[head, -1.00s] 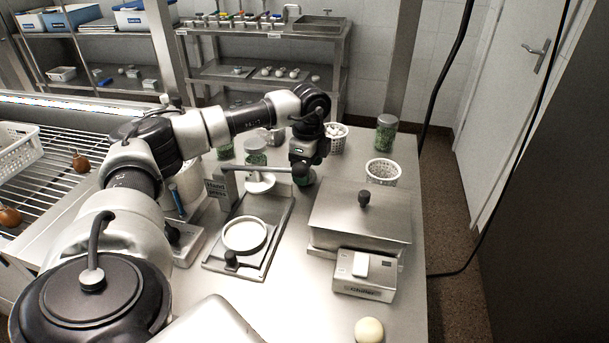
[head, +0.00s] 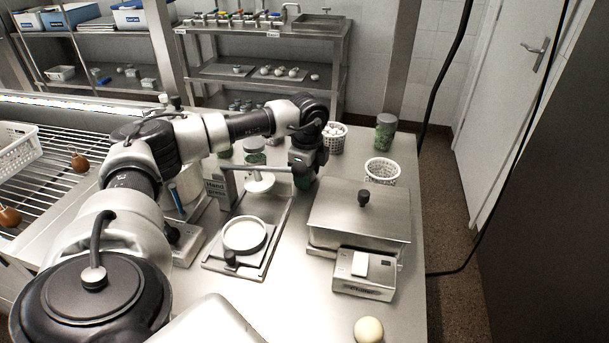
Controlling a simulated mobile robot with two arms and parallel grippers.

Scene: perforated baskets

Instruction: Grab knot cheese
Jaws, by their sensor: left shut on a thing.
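A pale round cheese-like ball (head: 368,329) lies at the front edge. My right gripper is not in view.
The hand press (head: 245,237) stands left of centre. A jar with green contents (head: 386,134) stands behind. Bare tabletop lies between press and box.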

